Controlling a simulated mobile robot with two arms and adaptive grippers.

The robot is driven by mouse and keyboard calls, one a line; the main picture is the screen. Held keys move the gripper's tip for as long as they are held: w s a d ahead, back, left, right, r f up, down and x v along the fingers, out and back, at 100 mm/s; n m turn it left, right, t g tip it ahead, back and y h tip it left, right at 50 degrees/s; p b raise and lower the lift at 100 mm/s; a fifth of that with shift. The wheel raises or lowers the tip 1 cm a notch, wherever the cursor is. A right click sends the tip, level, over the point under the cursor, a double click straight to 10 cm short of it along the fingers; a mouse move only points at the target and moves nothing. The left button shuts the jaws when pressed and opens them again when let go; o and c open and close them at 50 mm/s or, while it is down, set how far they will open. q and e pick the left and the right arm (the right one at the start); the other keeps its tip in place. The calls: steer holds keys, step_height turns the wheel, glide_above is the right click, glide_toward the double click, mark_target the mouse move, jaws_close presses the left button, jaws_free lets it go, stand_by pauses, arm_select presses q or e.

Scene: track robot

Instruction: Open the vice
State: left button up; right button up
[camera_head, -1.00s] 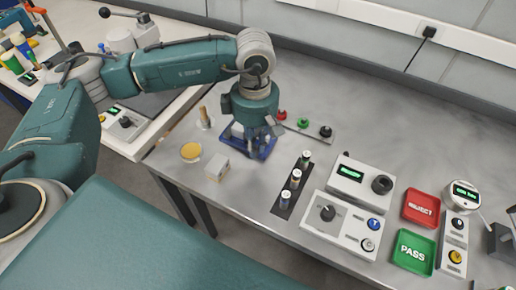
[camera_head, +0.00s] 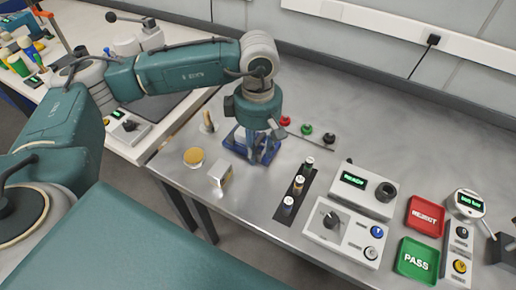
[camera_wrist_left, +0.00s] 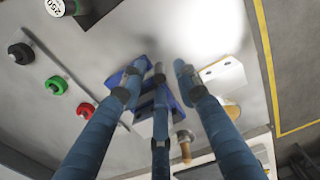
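The blue vice (camera_head: 232,139) stands on the steel bench in the head view, partly hidden behind my left gripper (camera_head: 263,143). In the left wrist view, blue parts of the vice (camera_wrist_left: 113,79) show between and beside the fingers. My left gripper (camera_wrist_left: 155,82) points down over it, its three blue fingers spread apart. No object is clearly clasped between them. Whether a finger touches the vice, I cannot tell. The vice's jaw gap and handle are not clear. My right gripper is not in view.
A pale block (camera_head: 219,173) and a gold disc (camera_head: 193,157) lie left of the vice. Red, green and black buttons (camera_head: 307,130) are behind right. A black strip with cylinders (camera_head: 289,203), control boxes, a red tray (camera_head: 425,214) and a green tray (camera_head: 417,260) fill the right.

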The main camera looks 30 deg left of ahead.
mark_target(258, 152)
arm_select(q)
step_height(258, 152, up, 12)
steer(key=shift+f, duration=0.25)
steer(key=shift+r, duration=0.1)
stand_by(0.4)
